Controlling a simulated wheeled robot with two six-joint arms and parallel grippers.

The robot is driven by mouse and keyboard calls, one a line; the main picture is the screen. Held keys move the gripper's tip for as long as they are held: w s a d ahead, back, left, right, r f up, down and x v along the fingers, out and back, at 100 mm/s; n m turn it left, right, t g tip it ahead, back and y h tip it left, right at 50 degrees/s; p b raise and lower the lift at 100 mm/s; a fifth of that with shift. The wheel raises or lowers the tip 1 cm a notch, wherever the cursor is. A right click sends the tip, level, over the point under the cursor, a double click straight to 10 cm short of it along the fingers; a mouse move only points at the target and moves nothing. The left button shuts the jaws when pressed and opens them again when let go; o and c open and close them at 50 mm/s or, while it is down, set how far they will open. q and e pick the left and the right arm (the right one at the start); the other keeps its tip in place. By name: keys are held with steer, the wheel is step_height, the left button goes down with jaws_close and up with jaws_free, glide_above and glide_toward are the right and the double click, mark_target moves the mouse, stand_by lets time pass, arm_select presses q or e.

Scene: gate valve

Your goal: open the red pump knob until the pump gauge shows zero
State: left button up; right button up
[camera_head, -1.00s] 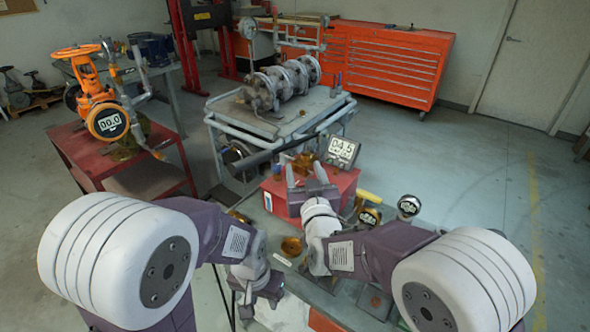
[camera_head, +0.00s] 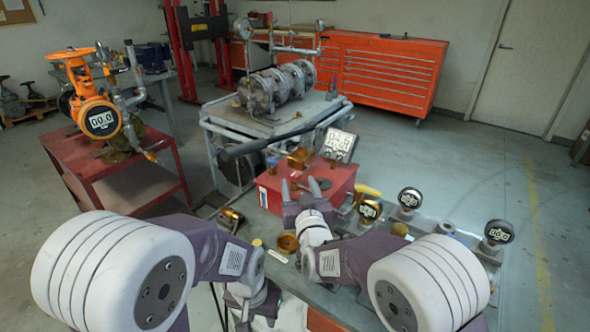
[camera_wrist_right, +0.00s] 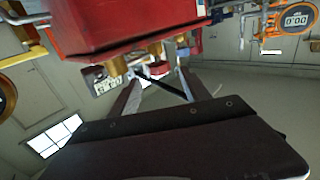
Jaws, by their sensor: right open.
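The pump is a red box (camera_head: 335,186) on the bench in the head view, with brass fittings (camera_head: 299,158) on top. Its gauge (camera_head: 340,145) seems to read about 04.5, though the digits are blurred. My right gripper (camera_head: 300,187) is open and empty in front of the box. In the right wrist view its spread fingers (camera_wrist_right: 156,88) point toward brass fittings and a small red part (camera_wrist_right: 195,42), possibly the red knob; I cannot be sure. No red knob is clearly distinguishable in the head view. My left gripper (camera_head: 250,303) hangs low at the left; its fingers are unclear.
Several round gauges (camera_head: 410,198) stand on the bench at the right. A red table (camera_head: 125,170) with an orange valve (camera_head: 85,80) is at the left. A metal cart (camera_head: 225,125) stands behind.

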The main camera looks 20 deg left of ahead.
mark_target(296, 177)
steer(key=p+x, duration=0.2)
steer(key=x, duration=0.1)
steer(key=shift+w+r, duration=0.25)
steer(key=shift+r, duration=0.15)
steer(key=shift+w+a+f, duration=0.3)
steer(key=shift+w+f, duration=0.1)
steer(key=shift+w, duration=0.15)
steer(key=shift+w+a, duration=0.25)
steer(key=shift+w, duration=0.3)
arm_select(q)
step_height(296, 177, up, 3)
steer(key=shift+r, duration=0.1)
arm_select(e)
steer(key=shift+c, duration=0.3)
